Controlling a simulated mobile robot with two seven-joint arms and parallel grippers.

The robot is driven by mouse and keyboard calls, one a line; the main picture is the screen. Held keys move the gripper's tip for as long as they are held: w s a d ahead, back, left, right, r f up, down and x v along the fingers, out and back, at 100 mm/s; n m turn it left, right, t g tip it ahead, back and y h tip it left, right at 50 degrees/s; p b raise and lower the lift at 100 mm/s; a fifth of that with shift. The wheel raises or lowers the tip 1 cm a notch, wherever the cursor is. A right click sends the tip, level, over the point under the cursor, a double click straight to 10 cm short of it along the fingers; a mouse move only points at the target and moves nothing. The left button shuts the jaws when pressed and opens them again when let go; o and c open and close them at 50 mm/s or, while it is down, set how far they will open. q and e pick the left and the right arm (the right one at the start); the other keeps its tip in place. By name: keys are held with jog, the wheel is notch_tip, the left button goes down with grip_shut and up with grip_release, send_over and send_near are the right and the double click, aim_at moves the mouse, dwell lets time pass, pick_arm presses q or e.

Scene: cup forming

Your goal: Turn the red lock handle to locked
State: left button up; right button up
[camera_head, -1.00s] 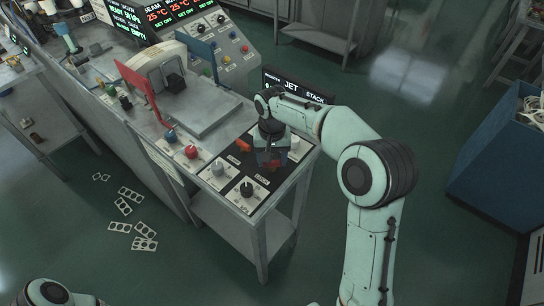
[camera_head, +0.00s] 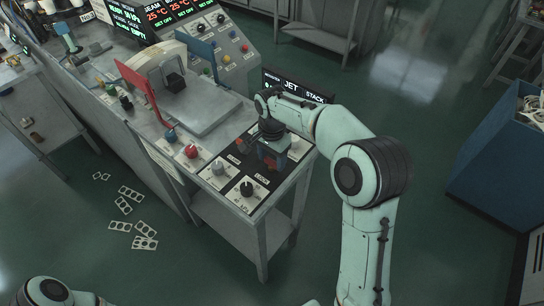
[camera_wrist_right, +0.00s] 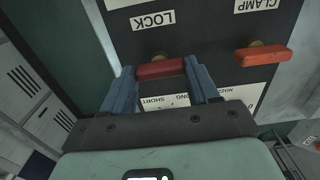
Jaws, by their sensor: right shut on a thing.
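The red lock handle (camera_wrist_right: 163,69) sits under the LOCK label (camera_wrist_right: 153,20) on the dark panel in the right wrist view. It lies crosswise in the picture. My right gripper (camera_wrist_right: 160,72) is shut on it, with one blue finger at each end. In the head view my right gripper (camera_head: 272,152) is down at the panel at the bench's near right end, and it hides most of the handle. Only part of my left arm shows at the bottom left, without its gripper.
An orange-red handle (camera_wrist_right: 263,55) sits under the CLAMP label, close to my right gripper. Black knobs (camera_head: 247,189) and a red button (camera_head: 192,152) stand nearby on the bench. A JET STACK display (camera_head: 296,88) stands behind my right wrist.

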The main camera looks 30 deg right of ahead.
aim_at(272, 161)
dwell(0.3)
jog(key=o, duration=1.1)
jog(key=shift+c, duration=0.2)
pick_arm(q)
jog(key=w+r+p, duration=0.2)
jog(key=shift+w+r, duration=0.2)
jog(key=shift+w, duration=0.2)
pick_arm(e)
notch_tip(272, 161, up, 13)
jog(key=shift+r, duration=0.2)
jog(key=shift+f, duration=0.1)
